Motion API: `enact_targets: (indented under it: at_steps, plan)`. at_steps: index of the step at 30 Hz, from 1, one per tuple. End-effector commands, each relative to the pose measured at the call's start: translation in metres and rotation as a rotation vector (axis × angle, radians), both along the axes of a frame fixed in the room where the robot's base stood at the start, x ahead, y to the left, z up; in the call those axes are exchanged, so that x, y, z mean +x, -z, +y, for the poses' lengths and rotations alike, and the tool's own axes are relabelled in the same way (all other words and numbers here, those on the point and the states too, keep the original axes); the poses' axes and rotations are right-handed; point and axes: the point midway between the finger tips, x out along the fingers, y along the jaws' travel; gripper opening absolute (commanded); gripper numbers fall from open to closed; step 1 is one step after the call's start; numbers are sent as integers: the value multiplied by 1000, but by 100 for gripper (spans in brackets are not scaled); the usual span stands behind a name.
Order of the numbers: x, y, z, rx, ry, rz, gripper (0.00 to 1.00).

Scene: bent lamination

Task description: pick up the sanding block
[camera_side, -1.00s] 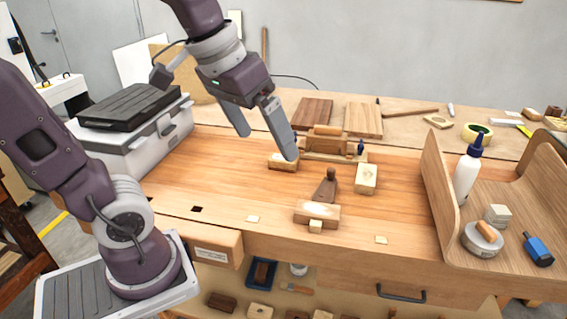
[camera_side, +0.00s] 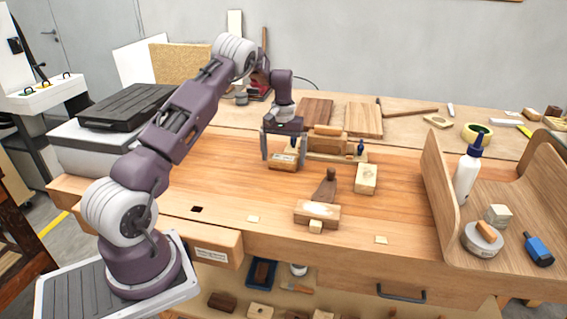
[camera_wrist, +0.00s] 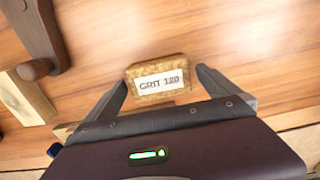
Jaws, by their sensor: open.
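The sanding block is a small tan cork-like block (camera_wrist: 160,95) with a white label reading "GRIT 120". In the side view the block (camera_side: 284,162) lies flat on the bench top, left of the middle. My gripper (camera_side: 281,158) points down over it and is open. In the wrist view my gripper (camera_wrist: 161,78) has one finger on each side of the block, with a gap showing at each side. The block appears to rest on the wood.
A wooden clamp-like form (camera_side: 328,142) stands close behind and right of the block. A wooden plane (camera_side: 318,210) and a pale block (camera_side: 366,179) lie in front and to the right. A curved wooden tray (camera_side: 439,185) holds a glue bottle (camera_side: 467,172). The front left bench top is clear.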

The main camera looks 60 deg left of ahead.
Motion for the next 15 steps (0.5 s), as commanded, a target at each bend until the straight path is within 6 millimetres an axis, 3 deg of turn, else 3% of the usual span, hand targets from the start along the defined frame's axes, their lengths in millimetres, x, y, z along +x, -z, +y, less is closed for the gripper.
enact_targets:
  at_steps: [3, 9, 15]
  plan:
    - [0, 12, -1, -1, 1, -1, 100]
    - [0, 13, -1, 0, 1, -1, 100]
    - [0, 13, -1, 0, 1, -1, 63]
